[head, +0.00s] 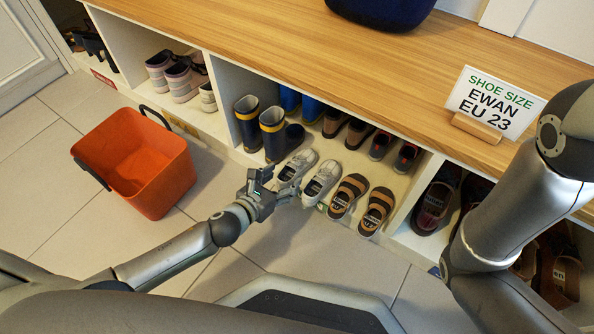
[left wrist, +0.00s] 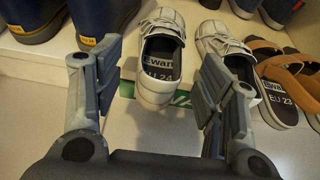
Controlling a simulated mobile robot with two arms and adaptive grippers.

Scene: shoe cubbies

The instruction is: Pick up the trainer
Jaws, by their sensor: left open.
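A pair of pale grey-white lace-up trainers stands in the middle cubby, toes inward. The left trainer (head: 297,166) also shows in the left wrist view (left wrist: 160,80), with "Ewan" and an EU size on its insole. The right trainer (head: 323,181) is beside it, partly hidden behind a finger in the wrist view (left wrist: 222,42). My left gripper (head: 277,186) is open at the cubby's front edge. In the wrist view the left trainer's heel lies between its fingers, with no visible contact. My right gripper is out of view.
Brown sandals (head: 362,204) stand right of the trainers, navy boots (head: 262,128) left. More shoes stand behind. An orange basket (head: 135,160) is on the floor at left. A sign (head: 492,103) on the wooden top reads "Shoe size Ewan EU 23".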

